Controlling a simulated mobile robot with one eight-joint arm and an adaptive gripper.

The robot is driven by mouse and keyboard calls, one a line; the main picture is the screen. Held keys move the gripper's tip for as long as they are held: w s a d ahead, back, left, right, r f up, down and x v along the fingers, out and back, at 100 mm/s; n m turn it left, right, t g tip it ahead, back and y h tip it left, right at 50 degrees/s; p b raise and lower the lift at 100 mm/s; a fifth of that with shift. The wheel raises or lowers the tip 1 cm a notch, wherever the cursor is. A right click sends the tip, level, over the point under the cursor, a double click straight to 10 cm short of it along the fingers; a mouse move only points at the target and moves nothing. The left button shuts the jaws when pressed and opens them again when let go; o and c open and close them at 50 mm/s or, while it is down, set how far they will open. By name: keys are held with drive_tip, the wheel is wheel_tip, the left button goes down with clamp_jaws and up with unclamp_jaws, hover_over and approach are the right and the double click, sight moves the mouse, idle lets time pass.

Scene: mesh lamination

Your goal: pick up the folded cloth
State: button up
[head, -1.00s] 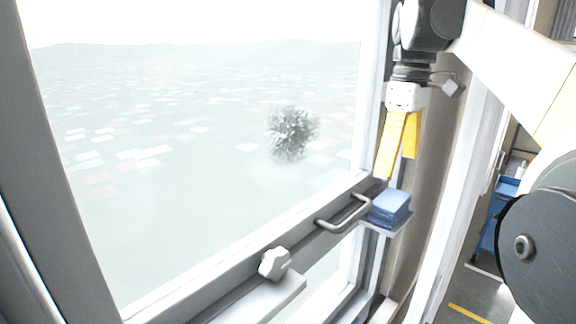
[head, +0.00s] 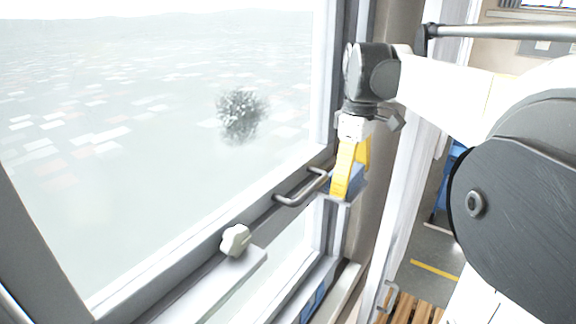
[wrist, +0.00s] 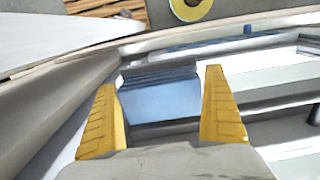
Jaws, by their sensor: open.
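The folded cloth (head: 357,180) is a blue stack on a small ledge beside the window frame in the head view, partly hidden by my yellow fingers. In the wrist view the cloth (wrist: 160,97) shows its layered folds and lies between the two fingers. My gripper (head: 347,192) points down at the cloth, with its fingers on either side of it. In the wrist view my gripper (wrist: 165,100) is open, with a narrow gap visible between the cloth and the right finger. Whether the left finger touches the cloth I cannot tell.
A grey bar handle (head: 300,188) is on the window frame just left of the cloth. A pale knob (head: 236,240) sits lower left above a white sill (head: 215,290). The large window pane (head: 130,150) fills the left side. A slatted wooden surface (head: 412,308) is at lower right.

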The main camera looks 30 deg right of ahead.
sight(353, 171)
drive_tip(key=shift+s, duration=0.1)
drive_tip(key=c, duration=1)
drive_tip(key=shift+r, duration=0.1)
wheel_tip(353, 171, up, 10)
drive_tip(key=shift+f+b, duration=0.1)
drive_tip(key=shift+b, duration=0.7)
drive_tip(key=o, duration=0.4)
drive_tip(key=shift+c, duration=1.6)
